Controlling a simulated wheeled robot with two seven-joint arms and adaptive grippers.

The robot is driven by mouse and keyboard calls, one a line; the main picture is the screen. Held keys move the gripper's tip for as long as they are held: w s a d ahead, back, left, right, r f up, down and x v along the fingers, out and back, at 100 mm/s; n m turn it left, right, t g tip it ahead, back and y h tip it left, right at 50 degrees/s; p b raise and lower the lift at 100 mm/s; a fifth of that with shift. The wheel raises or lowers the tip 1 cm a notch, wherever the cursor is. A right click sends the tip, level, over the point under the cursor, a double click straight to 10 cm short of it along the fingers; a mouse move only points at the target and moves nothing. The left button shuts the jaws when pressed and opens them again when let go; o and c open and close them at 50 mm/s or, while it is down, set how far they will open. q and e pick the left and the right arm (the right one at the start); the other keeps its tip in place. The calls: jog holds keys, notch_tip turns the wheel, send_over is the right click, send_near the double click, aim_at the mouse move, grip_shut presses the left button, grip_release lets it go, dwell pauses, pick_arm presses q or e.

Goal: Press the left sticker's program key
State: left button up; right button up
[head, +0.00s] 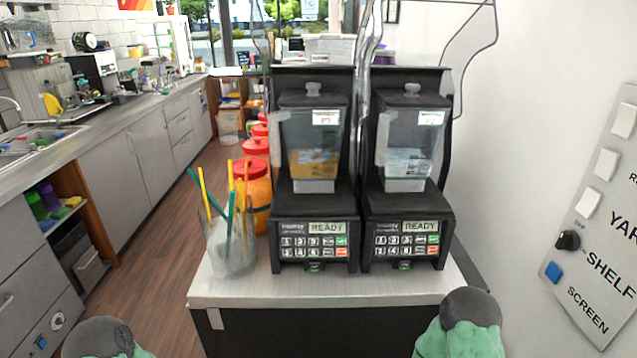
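Two black blenders stand side by side on a small counter. The left blender (315,205) has a clear jar with orange-brown contents and a white sticker (326,117). The right blender (408,205) has a clear jar with pale contents and its own white sticker (431,118). The print on both stickers is too small to read. The left keypad (307,247) and right keypad (399,246) have rows of small numbered keys plus coloured keys at the right end. Both displays read READY. Neither gripper shows; only rounded green and grey parts, apparently my arms, appear at the bottom edge.
A clear cup (230,250) of coloured straws stands left of the left blender, with red-lidded orange jars (255,182) behind it. A switch panel (603,230) is on the right wall. The counter's front strip (330,288) is bare.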

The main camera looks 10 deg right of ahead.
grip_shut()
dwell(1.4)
